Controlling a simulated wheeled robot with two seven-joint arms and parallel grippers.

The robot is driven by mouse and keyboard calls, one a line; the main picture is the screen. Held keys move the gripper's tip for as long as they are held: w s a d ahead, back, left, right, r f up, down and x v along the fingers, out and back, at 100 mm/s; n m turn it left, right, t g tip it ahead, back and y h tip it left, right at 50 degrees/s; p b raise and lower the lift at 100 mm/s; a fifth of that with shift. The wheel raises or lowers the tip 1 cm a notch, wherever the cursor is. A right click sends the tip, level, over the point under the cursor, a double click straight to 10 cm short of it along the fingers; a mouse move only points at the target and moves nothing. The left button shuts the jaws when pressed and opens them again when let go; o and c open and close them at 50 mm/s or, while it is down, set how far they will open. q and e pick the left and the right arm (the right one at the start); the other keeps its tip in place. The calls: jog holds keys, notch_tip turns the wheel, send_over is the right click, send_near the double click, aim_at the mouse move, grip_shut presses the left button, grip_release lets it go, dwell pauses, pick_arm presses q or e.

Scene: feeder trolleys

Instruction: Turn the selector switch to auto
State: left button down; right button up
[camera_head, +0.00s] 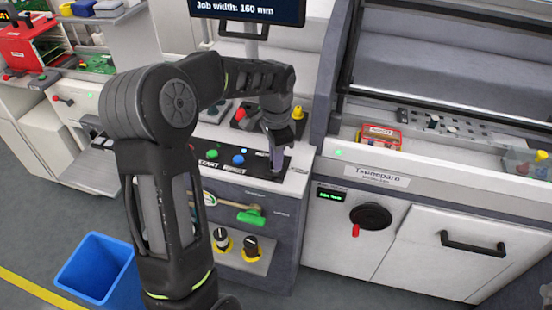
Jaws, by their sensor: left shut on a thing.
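My left gripper (278,170) reaches down from my arm onto the right end of the black control panel (222,164) and is shut on the selector switch there. The fingers hide the switch, so which way its knob points cannot be told. An "AUTO" label (262,154) shows just left of the fingers. My right gripper is not in view.
A green button (211,154) and a blue button (238,159) sit left of my fingers. Below are a green lever handle (250,217) and black knobs. A screen (250,10) stands above. A blue bin (92,268) is on the floor.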

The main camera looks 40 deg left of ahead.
pick_arm(q)
jog(key=n+b, duration=0.1)
jog(key=n, duration=0.4)
jog(key=n+b, duration=0.1)
jog(key=n, duration=0.4)
dwell(0.5)
jog(key=c, duration=1.5)
grip_release()
jog(key=shift+r, duration=0.1)
notch_tip(320, 180, up, 8)
jog(key=shift+f+b, duration=0.15)
jog(key=shift+b, duration=0.25)
jog(key=shift+f, duration=0.1)
